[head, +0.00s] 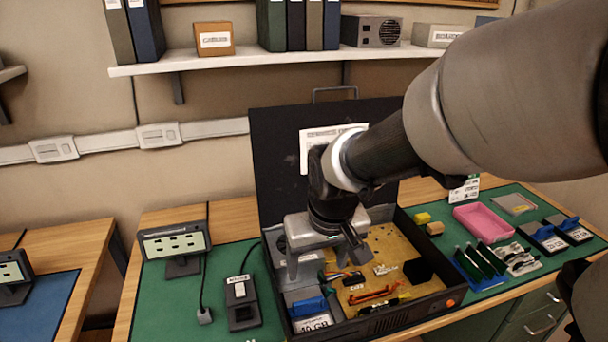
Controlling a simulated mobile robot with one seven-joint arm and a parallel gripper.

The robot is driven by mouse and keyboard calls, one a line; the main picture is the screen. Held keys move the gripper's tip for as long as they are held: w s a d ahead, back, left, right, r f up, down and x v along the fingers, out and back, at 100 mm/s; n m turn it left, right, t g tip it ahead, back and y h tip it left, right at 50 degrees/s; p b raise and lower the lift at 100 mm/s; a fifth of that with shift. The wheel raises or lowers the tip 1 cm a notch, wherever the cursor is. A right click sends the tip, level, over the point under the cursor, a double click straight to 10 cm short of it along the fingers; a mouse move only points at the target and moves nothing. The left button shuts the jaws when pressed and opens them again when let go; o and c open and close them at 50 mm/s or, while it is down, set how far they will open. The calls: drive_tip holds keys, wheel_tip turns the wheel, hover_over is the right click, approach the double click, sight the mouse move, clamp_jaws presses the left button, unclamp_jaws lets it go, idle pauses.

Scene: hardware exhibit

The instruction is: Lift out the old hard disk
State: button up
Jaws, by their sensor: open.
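An open black computer case (440,291) stands on the green mat with its lid raised behind it. Inside, at the front left, is a hard disk (315,322) with a white label that seems to end in "GB" and a blue handle (306,306). It sits in a grey bay, partly hidden by the case front. My gripper (325,263) is open, pointing down over the left part of the case, behind the blue handle and apart from it. Nothing shows between its fingers. Its exact height above the parts cannot be told.
Coloured cables (372,294) cross the yellow board (395,255) beside the bay. Two blue-handled drives (545,239) (571,231), a pink tray (484,222) and dark cards lie right of the case. A black labelled device (242,303) and a small display (174,242) stand left.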

drive_tip(key=b, duration=0.3)
hover_over(308, 301)
drive_tip(key=s, duration=0.2)
wheel_tip(308, 301, down, 11)
drive_tip(key=x, duration=0.2)
drive_tip(key=b+x, duration=0.1)
drive_tip(key=x, duration=0.2)
drive_tip(key=shift+d+f+b, duration=0.3)
drive_tip(key=shift+f+b, duration=0.05)
drive_tip(key=shift+f, duration=0.05)
drive_tip(key=c, duration=0.6)
